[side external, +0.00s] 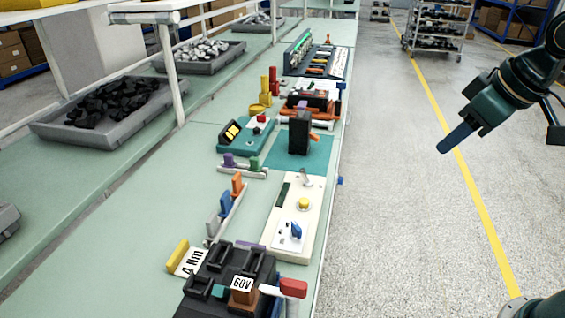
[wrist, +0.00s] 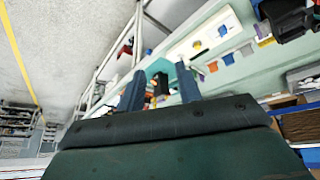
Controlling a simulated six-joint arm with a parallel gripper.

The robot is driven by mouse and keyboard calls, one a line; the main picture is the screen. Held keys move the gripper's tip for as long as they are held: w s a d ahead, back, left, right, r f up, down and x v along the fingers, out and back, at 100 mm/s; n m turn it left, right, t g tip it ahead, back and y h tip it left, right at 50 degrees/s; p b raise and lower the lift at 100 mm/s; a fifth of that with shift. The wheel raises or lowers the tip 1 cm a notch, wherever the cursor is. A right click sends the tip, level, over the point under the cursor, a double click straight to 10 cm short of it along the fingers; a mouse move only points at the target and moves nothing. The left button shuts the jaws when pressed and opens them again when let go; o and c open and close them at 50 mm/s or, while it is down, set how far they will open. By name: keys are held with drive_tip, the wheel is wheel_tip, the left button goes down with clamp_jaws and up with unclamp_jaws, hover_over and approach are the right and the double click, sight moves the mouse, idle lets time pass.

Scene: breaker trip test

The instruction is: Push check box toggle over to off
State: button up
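A long cream box (side external: 311,215) lies on the bench, probably the check box. It carries a small grey lever (side external: 306,177) near its far end, a yellow button (side external: 304,204) and a blue knob (side external: 296,231). The lever's exact position is too small to tell. The cream box also shows in the wrist view (wrist: 207,32), upper right of centre. My gripper (side external: 445,148) hangs over the aisle, to the right of the bench and well apart from the box. In the wrist view its two blue fingers (wrist: 159,70) stand apart with nothing gripped.
A black block (side external: 299,133) stands on a teal mat (side external: 318,155) beyond the cream box. A black fixture (side external: 215,285) with a 60V block (side external: 242,290) sits at the near end. Coloured pieces (side external: 232,205) lie left of the box. The aisle floor (side external: 400,220) is clear.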

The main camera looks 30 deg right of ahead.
drive_tip(key=w+a+f+n, duration=0.1)
drive_tip(key=w+a, duration=0.1)
drive_tip(key=w, duration=0.4)
drive_tip(key=w+a+f+n, duration=0.1)
drive_tip(key=w+a+f, duration=0.1)
drive_tip(key=w, duration=0.5)
drive_tip(key=n, duration=0.2)
approach(304, 170)
drive_tip(key=v, duration=0.3)
drive_tip(key=shift+w+a, duration=0.15)
drive_tip(key=shift+x, duration=6.85)
clamp_jaws()
